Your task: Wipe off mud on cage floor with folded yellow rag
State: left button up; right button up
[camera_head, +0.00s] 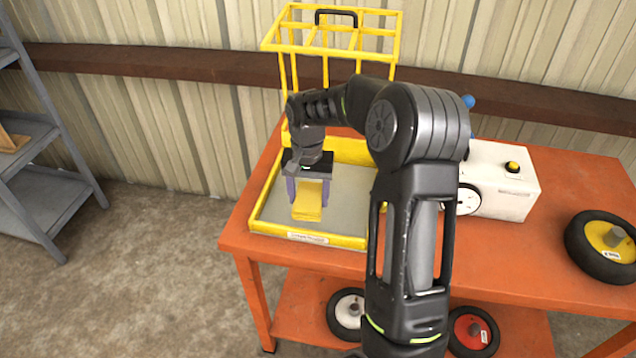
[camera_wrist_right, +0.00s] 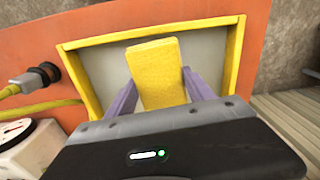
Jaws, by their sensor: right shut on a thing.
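The folded yellow rag (camera_head: 308,205) is held between the purple fingers of my right gripper (camera_head: 308,190), over the cage floor. In the right wrist view the rag (camera_wrist_right: 158,75) stands out between the two fingers (camera_wrist_right: 160,97). The cage floor (camera_head: 345,212) is a grey tray with a yellow rim, with a yellow bar frame (camera_head: 326,38) rising behind it. The floor also shows in the right wrist view (camera_wrist_right: 105,65). I see no mud on the visible floor; my arm and the rag hide part of it. I cannot tell whether the rag touches the floor. My left gripper is out of view.
The cage stands on an orange table (camera_head: 530,260). A white box with a dial (camera_head: 505,185) is right of my arm, and a black wheel with a yellow hub (camera_head: 603,245) lies at the right. Wheels rest on the lower shelf (camera_head: 300,310). A grey shelf rack (camera_head: 45,170) stands left.

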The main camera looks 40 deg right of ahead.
jog(key=shift+r+p, duration=0.8)
jog(key=shift+r, duration=0.65)
jog(key=shift+w, duration=0.1)
